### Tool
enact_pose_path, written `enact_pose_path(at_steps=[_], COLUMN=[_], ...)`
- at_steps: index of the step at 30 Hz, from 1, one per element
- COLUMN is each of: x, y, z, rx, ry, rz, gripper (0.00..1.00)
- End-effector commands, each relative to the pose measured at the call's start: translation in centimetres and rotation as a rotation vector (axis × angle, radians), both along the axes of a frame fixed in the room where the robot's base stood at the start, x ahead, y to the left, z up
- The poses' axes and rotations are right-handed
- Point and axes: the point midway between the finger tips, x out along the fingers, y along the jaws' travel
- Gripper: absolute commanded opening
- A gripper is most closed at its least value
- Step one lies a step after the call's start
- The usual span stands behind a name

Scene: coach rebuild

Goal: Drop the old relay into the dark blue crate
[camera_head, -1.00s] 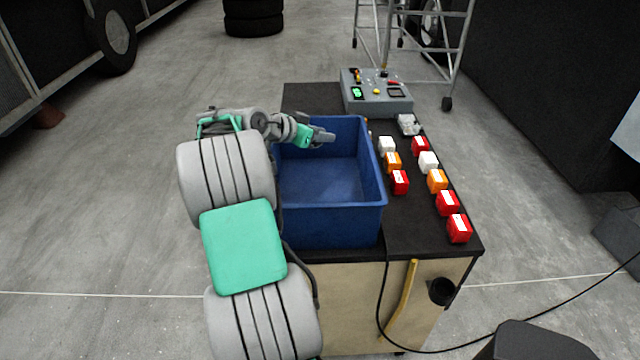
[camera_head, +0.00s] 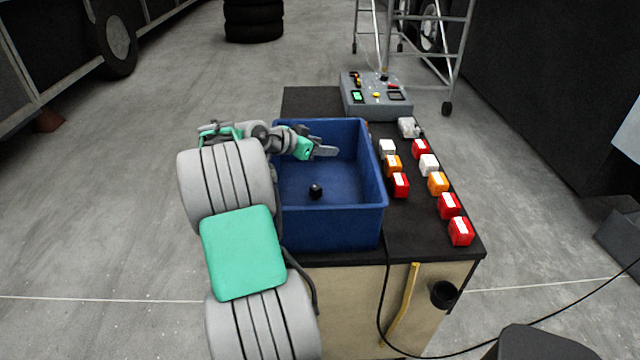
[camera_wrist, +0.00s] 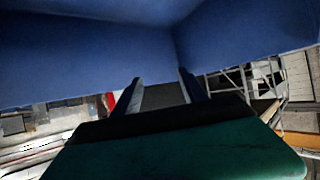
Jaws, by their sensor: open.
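The dark blue crate (camera_head: 330,225) stands on the black top of a wooden cart. A small black object, which looks like the old relay (camera_head: 316,190), is inside the crate, low down toward its near left part. My gripper (camera_head: 332,151) reaches over the crate's left side and points right, above the crate's inside. Its jaws are open and hold nothing. In the wrist view the two fingers (camera_wrist: 157,88) stand apart, with the blue crate wall (camera_wrist: 85,55) beyond them. The relay does not show in the wrist view.
Two rows of red, orange and white blocks (camera_head: 438,182) stand right of the crate. A grey piece (camera_head: 408,127) and a control box (camera_head: 376,97) sit behind them. A cable hangs over the cart's front. A metal scaffold (camera_head: 455,60) stands behind.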

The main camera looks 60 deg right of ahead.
Motion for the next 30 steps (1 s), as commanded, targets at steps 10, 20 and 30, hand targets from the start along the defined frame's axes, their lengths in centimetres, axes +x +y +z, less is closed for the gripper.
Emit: enact_pose_path(at_steps=[10,20,30], x=[1.9,2.7,2.7], y=[4.1,6.3,6.3], z=[2.2,3.8,5.1], rx=[-0.002,0.000,0.000], ry=[-0.001,0.000,-0.001], rz=[0.004,-0.001,0.000], gripper=[0.50,0.50,0.50])
